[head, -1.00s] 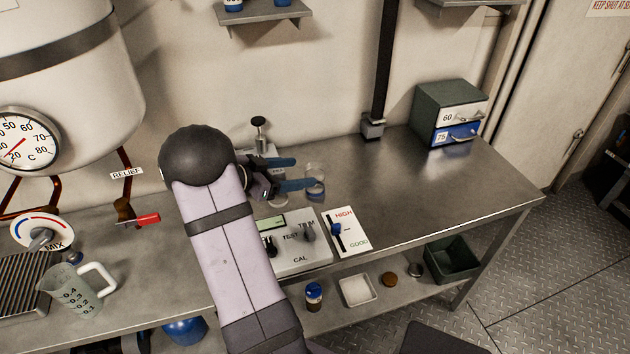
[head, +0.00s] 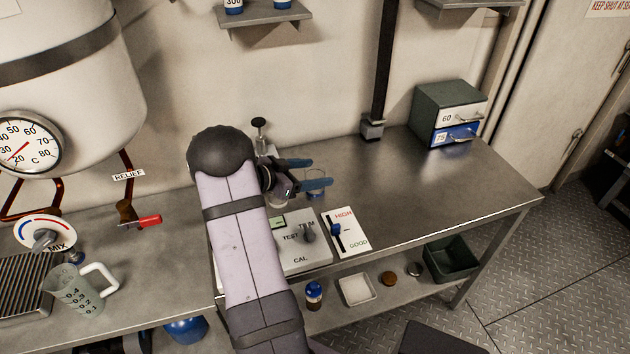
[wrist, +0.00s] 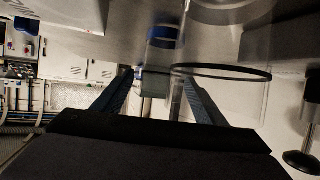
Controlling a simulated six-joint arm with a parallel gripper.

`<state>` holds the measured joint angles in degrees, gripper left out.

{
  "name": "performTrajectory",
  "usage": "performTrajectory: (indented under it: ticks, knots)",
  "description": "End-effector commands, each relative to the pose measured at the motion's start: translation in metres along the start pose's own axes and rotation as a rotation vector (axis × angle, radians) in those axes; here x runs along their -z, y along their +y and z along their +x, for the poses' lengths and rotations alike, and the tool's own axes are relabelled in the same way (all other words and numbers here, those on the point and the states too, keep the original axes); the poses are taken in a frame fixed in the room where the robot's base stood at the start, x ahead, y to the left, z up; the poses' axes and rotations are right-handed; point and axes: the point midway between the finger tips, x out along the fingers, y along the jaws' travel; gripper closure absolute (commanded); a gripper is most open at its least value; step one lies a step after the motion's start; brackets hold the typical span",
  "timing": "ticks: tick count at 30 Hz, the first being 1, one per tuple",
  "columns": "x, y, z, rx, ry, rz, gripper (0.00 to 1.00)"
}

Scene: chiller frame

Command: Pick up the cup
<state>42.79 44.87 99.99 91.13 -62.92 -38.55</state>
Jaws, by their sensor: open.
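A small clear cup (head: 315,174) with a bluish lower part stands on the steel bench, partly hidden by a blue finger in the head view. My gripper (head: 319,172) is open, with one finger on the far side of the cup and one on the near side. In the wrist view, which shows the scene upside down, the cup (wrist: 163,50) appears between the two fingertips of my gripper (wrist: 159,77). Whether either finger touches it, I cannot tell.
A panel box with knobs (head: 302,258) and a HIGH/GOOD slider plate (head: 345,232) lie in front of the cup. A measuring jug (head: 77,292) stands left.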

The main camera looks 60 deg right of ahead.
Motion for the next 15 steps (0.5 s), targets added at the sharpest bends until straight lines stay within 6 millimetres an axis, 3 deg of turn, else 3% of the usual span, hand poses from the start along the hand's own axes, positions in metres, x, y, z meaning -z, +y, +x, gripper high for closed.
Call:
performTrajectory:
  ticks: [11, 15]
  knots:
    - [-0.0002, -0.0001, 0.0091, 0.001, 0.000, 0.001, 0.35]
    - [-0.0002, 0.0000, 0.0090, 0.001, 0.000, 0.001, 0.68]
